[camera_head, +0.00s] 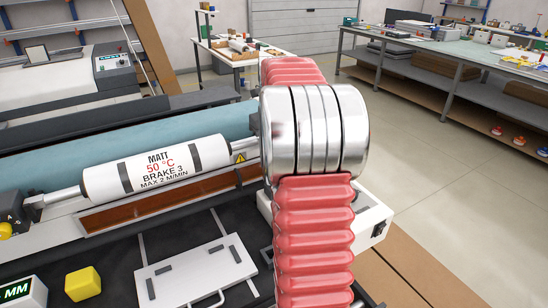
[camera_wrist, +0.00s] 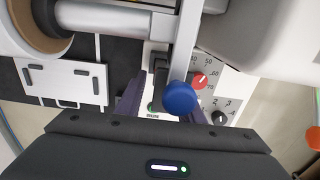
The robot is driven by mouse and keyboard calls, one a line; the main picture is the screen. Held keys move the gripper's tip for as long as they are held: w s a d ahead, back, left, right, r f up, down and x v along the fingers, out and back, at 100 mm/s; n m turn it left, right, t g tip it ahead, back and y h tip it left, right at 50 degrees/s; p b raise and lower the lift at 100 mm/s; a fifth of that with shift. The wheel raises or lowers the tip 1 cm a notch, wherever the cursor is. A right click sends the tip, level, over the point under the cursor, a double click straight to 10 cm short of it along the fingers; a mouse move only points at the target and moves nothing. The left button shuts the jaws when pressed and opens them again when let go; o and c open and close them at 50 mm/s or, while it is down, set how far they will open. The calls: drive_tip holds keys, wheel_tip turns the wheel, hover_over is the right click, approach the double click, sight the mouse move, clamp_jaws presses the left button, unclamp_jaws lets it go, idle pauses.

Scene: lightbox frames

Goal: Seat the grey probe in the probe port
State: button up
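I cannot make out the grey probe or the probe port in either view. In the wrist view my gripper (camera_wrist: 160,103) shows as two dark fingers set apart, with the dark gripper body below them. The fingers look open, and I see nothing held between them. A white control panel (camera_wrist: 221,88) with a red knob, black knobs and printed numbers lies beyond the fingers. A blue ball knob (camera_wrist: 180,98) on a grey lever (camera_wrist: 187,45) overlaps the right finger. In the head view my arm hides the gripper and what lies behind it.
A white labelled roller (camera_head: 157,168) lies across the machine at left. A white plate (camera_head: 193,272) with black bars and a yellow block (camera_head: 82,283) are on the dark bed. A white box (camera_head: 371,228) stands right of my arm. Open floor is at right.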

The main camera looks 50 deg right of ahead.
drive_tip(key=shift+o, duration=0.3)
wheel_tip(320, 180, up, 14)
drive_tip(key=shift+f, duration=0.15)
idle(0.5)
idle(0.6)
idle(0.3)
